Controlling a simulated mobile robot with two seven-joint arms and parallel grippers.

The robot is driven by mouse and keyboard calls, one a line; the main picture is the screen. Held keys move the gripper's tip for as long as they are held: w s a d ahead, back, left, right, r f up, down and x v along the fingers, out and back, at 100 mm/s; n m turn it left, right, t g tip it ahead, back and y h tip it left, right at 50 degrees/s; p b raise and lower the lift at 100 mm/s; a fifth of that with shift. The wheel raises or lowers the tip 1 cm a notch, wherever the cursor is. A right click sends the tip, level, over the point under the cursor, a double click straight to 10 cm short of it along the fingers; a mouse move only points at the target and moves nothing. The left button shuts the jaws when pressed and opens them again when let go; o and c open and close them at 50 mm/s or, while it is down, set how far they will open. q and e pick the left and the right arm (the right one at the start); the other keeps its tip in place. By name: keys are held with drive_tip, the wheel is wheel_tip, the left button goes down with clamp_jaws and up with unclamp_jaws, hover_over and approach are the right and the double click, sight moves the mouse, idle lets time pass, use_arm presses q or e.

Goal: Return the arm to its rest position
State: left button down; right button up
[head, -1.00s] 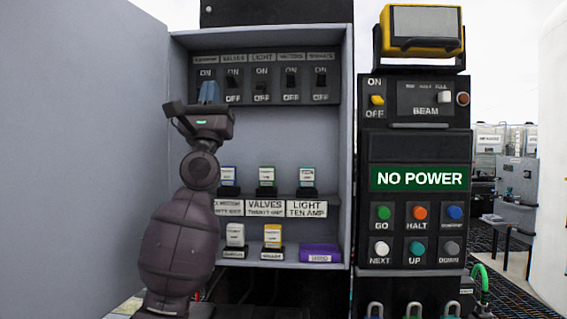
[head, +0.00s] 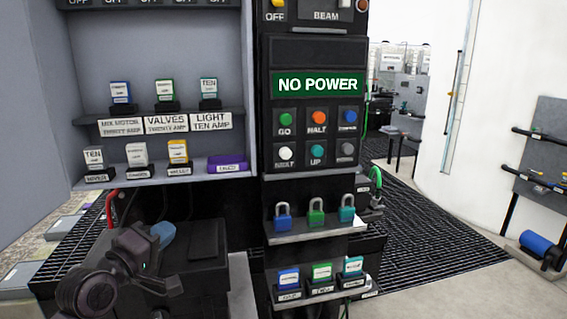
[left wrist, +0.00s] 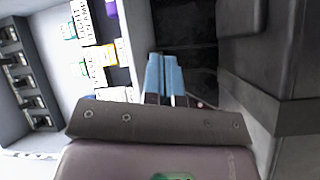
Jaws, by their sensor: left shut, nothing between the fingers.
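My left gripper (head: 163,233) is low at the left in the head view, in front of a dark box below the open cabinet. Its blue fingers are together with nothing between them. They also show in the left wrist view (left wrist: 166,75), pointing towards a dark gap beside the cabinet's lower shelf. My left arm is folded low at the bottom left of the head view. My right gripper is in neither view.
The grey cabinet (head: 250,80) holds labelled blocks on two shelves. Beside it a black panel shows a NO POWER sign (head: 318,84) above several buttons. Padlocks (head: 316,213) and more blocks sit on ledges below. Dark floor grating (head: 430,235) lies open at the right.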

use_arm(q)
drive_tip(key=s+a+f+m+g+y, duration=0.2)
drive_tip(key=s+f+m+g+y, duration=0.4)
drive_tip(key=s+f, duration=1.1)
drive_tip(key=s+a+f+m+g+y, duration=0.15)
drive_tip(key=s+f+g, duration=0.25)
drive_tip(key=s, duration=0.5)
drive_tip(key=s+a+f+m+g, duration=0.1)
drive_tip(key=s+f+m+g, duration=0.15)
drive_tip(key=s+f, duration=0.4)
drive_tip(key=w+f+t, duration=0.6)
drive_tip(key=f+t, duration=0.1)
drive_tip(key=f, duration=0.1)
drive_tip(key=shift+d+f, duration=0.25)
drive_tip(key=shift+d, duration=0.05)
drive_tip(key=shift+h, duration=0.25)
